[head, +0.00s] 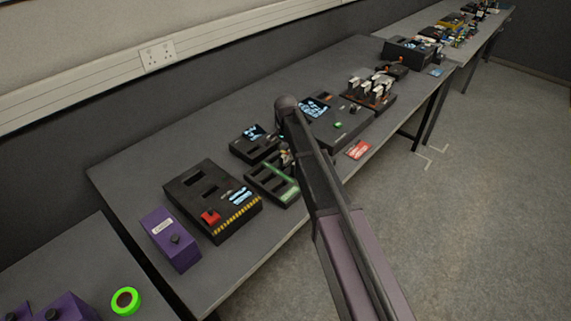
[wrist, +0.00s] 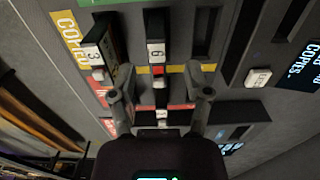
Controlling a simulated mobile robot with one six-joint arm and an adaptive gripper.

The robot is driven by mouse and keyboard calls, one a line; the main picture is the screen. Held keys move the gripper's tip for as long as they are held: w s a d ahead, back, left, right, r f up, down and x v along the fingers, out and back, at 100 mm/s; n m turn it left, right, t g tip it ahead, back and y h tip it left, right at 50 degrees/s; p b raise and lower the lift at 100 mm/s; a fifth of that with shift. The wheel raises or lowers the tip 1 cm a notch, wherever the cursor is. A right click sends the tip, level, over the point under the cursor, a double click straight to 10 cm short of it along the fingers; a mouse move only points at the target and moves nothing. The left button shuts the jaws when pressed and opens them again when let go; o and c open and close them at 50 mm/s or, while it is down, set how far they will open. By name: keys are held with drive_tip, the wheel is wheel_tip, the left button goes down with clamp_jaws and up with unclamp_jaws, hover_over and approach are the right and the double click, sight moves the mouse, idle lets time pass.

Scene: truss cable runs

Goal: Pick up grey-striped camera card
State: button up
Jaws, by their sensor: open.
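My gripper (wrist: 161,84) is open in the wrist view, its two fingers apart over a dark slotted tray (wrist: 185,50). Small dark cards with white numbered tabs stand in the slots. The card marked 6 (wrist: 157,52) is between and just beyond the fingertips. The card marked 3 (wrist: 94,56) stands to its left. Another pale tab (wrist: 162,115) shows lower down between the fingers. I cannot make out a grey stripe on any card. In the head view my arm reaches over the bench, and its end partly hides the tray with a green strip (head: 284,187).
A black box with a red part and hazard stripes (head: 237,213) and a purple box (head: 170,240) sit to the left on the bench. A lit screen (wrist: 300,65) and a white button (wrist: 258,77) lie right of the fingers. A red card (head: 358,149) lies near the bench edge.

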sight(286, 162)
drive_tip(key=shift+f+b, duration=2.05)
drive_tip(key=shift+f, duration=0.2)
clamp_jaws()
